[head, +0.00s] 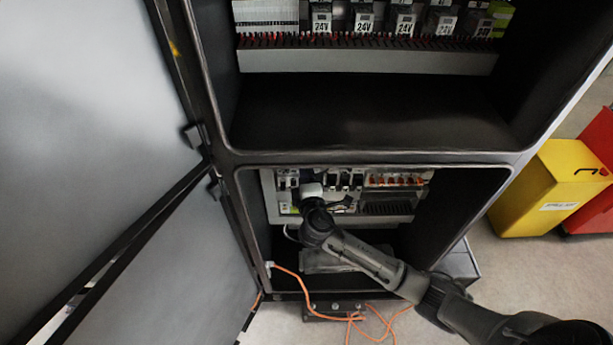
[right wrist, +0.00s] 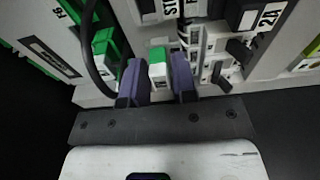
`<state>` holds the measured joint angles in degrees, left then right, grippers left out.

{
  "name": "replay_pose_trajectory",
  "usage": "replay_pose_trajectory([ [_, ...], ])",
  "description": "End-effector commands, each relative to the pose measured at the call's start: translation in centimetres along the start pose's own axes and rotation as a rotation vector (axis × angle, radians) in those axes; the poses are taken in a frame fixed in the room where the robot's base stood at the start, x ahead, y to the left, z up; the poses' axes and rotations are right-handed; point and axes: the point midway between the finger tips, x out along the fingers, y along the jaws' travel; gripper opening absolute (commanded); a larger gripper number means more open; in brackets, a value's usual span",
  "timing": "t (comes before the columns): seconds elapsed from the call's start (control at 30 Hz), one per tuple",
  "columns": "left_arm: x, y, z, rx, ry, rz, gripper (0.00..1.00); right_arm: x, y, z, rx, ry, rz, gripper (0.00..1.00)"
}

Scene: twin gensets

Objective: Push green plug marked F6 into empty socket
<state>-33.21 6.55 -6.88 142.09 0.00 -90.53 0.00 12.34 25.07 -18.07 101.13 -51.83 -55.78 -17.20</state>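In the right wrist view, a small plug with a green top and a pale front (right wrist: 158,68) sits between the two purple fingers of my right gripper (right wrist: 159,80). The fingers are close on both its sides, and I take them as shut on it. No marking on this plug is readable. I cannot make out an empty socket. In the head view my right gripper (head: 312,190) is inside the lower cabinet bay, its fingers hidden. My left gripper is not in view.
A black cable (right wrist: 88,50) loops close left of the fingers. Black-and-white modules (right wrist: 235,50) crowd the right. The bay's frame (head: 375,157) runs above my arm, and an open door (head: 150,250) stands left. Orange cables (head: 350,316) lie below; a yellow bin (head: 550,190) stands right.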

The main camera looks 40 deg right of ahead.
Motion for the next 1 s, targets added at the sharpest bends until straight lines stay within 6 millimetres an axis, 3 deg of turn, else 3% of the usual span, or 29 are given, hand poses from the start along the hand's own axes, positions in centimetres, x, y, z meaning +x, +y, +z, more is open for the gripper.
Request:
replay_pose_trajectory([
  [0.27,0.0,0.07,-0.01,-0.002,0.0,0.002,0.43,0.01,0.02,-0.01,0.0,0.0,0.0,0.0],
  [1.0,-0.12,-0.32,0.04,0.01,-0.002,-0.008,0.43,-0.37,0.05,-0.09,0.001,0.001,0.0,0.0],
])
